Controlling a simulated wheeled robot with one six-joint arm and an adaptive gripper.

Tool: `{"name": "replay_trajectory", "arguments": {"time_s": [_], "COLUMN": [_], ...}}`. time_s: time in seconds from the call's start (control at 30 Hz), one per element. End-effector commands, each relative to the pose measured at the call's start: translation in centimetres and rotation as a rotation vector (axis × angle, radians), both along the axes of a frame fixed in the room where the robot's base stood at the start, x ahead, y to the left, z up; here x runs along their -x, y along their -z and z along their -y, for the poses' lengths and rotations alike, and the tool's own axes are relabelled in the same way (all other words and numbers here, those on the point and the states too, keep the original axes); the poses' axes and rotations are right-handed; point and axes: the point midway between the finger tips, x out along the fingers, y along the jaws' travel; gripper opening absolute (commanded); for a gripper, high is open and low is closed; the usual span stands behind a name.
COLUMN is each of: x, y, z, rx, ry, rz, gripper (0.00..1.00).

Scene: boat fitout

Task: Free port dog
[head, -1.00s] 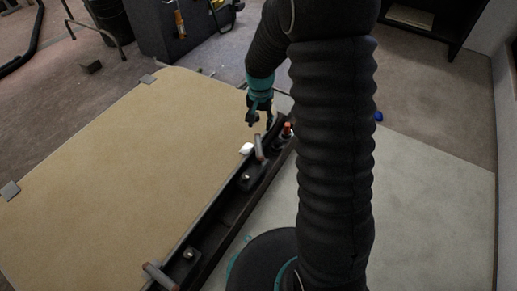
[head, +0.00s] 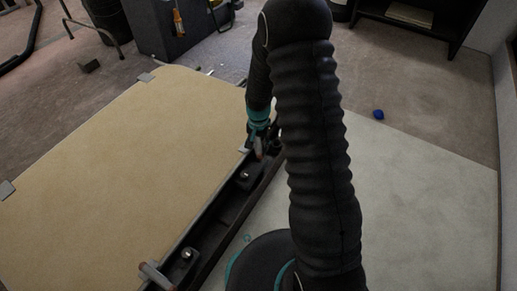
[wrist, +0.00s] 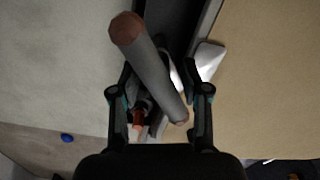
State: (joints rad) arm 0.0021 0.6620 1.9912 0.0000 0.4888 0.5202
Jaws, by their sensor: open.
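A grey bar handle with brown ends (wrist: 155,70) runs between the fingers of my gripper (wrist: 157,78) in the wrist view. The fingers are spread, with a visible gap on the right; the handle's contact with the left finger is unclear. In the head view my gripper (head: 256,143) is low over the far end of a black rail (head: 215,218), at this far handle (head: 258,153), which it partly hides. A second similar handle (head: 156,275) lies at the rail's near end. I cannot tell which handle is the port dog.
A tan panel (head: 110,170) lies left of the rail, with a small white piece (wrist: 208,60) at its edge. Bolts (head: 187,254) stand on the rail. An orange part (wrist: 137,120) is beside the left finger. A blue object (head: 378,115) lies on the open floor at right.

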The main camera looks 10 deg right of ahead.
Motion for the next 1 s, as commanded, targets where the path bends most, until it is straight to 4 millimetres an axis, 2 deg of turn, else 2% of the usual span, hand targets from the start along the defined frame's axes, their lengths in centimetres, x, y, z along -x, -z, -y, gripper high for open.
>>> {"name": "replay_trajectory", "arguments": {"time_s": [0.2, 0.5, 0.57, 0.7, 1.0], "x": [0.0, 0.0, 0.0, 0.0, 0.0], "y": [1.6, 1.8, 1.8, 1.8, 1.7], "z": [0.0, 0.0, 0.0, 0.0, 0.0], "rx": [0.0, 0.0, 0.0, 0.0, 0.0], "ry": [0.0, 0.0, 0.0, 0.0, 0.002], "rz": [0.0, 0.0, 0.0, 0.0, 0.001], "gripper": [0.46, 0.46, 0.34, 0.0, 0.0]}}
